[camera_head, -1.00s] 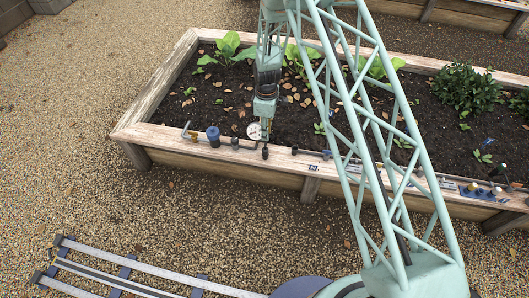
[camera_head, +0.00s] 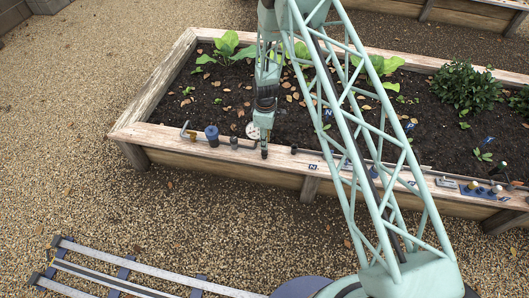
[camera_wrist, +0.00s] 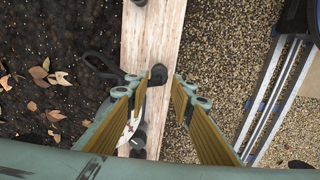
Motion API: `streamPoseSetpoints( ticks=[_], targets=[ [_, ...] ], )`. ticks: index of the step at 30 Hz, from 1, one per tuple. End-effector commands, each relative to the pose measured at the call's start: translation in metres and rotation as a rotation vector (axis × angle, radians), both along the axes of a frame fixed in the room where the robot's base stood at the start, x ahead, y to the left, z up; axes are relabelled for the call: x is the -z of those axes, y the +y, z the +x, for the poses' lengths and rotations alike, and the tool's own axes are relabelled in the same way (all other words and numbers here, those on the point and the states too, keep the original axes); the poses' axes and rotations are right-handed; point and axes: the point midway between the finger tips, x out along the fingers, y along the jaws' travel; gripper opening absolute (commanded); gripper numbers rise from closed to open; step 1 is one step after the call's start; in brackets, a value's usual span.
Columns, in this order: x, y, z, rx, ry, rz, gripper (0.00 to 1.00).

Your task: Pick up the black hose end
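The black hose end (camera_wrist: 158,74) shows in the wrist view as a short dark stub on the wooden rim of the raised bed. A black hose loop (camera_wrist: 98,65) lies beside it, partly over the soil. My gripper (camera_wrist: 168,98) is open, its two fingers apart, with the stub just ahead of the gap between the tips. I cannot tell how high the tips are above it. In the head view my gripper (camera_head: 264,147) points down over the front rim, and the dark stub (camera_head: 264,155) shows at its tip.
The wooden rim (camera_head: 225,152) carries a blue-capped item (camera_head: 212,135), a bent pipe (camera_head: 187,133) and a small dark fitting (camera_head: 294,150). A round white dial (camera_head: 252,130) is close by my gripper. Leafy plants (camera_head: 465,88) grow in the soil.

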Motion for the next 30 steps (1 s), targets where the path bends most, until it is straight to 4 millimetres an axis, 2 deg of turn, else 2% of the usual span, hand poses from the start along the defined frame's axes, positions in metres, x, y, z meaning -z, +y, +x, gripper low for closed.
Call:
streamPoseSetpoints(
  ticks=[5,19,30],
  targets=[
    [0.009,0.0,0.0,0.0,0.0,0.0,0.22],
    [0.013,0.0,0.0,0.0,0.0,0.0,0.22],
    [0.047,0.004,0.001,0.0,0.0,0.0,0.22]
  ],
)
